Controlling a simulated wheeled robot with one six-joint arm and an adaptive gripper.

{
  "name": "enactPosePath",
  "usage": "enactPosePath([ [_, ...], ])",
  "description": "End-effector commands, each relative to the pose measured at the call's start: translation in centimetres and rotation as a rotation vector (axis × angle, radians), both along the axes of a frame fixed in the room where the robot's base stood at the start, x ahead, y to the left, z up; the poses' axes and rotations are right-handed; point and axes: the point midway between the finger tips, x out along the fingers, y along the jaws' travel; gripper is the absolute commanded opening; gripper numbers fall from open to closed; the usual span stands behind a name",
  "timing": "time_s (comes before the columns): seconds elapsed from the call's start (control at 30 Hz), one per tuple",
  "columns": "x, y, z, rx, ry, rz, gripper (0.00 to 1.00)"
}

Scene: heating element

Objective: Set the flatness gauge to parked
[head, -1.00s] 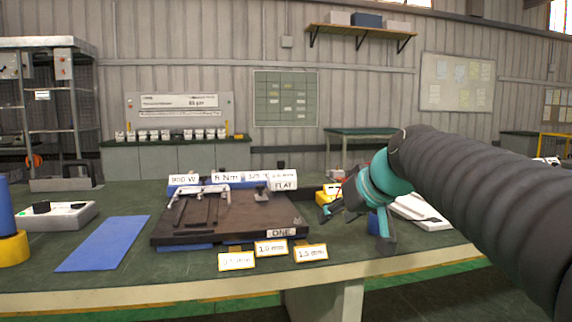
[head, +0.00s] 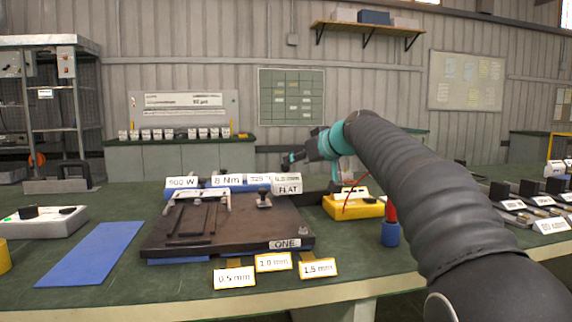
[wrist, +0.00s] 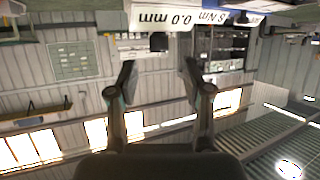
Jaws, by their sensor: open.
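The flatness gauge shows as a white block marked FLAT (head: 288,189), with a 0.0 mm display above it, at the back right of a dark plate marked ONE (head: 225,235). In the upside-down wrist view, the 0.0 mm display (wrist: 160,18) is at the top, with a dark knob-like part (wrist: 159,42) beside it. My gripper (head: 290,159) is just above and behind the gauge, pointing left. In the wrist view, my gripper (wrist: 158,78) has its two fingers spread with nothing between them. It appears apart from the gauge.
White labels (head: 181,182) stand along the plate's back edge. Yellow-edged mm tags (head: 234,277) lie in front. A yellow box (head: 352,205) with a red wire and a blue cup (head: 390,234) stand to the right. A blue mat (head: 90,253) lies left.

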Motion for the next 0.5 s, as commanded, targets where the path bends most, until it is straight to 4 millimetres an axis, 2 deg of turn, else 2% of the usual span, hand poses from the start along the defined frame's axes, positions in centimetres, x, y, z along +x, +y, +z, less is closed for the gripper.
enactPosePath([
  [0.3, 4.0, 2.9, -2.0, 0.000, 0.002, -0.003, 0.50],
  [0.5, 5.2, 3.8, -2.7, -0.001, 0.001, -0.002, 0.50],
])
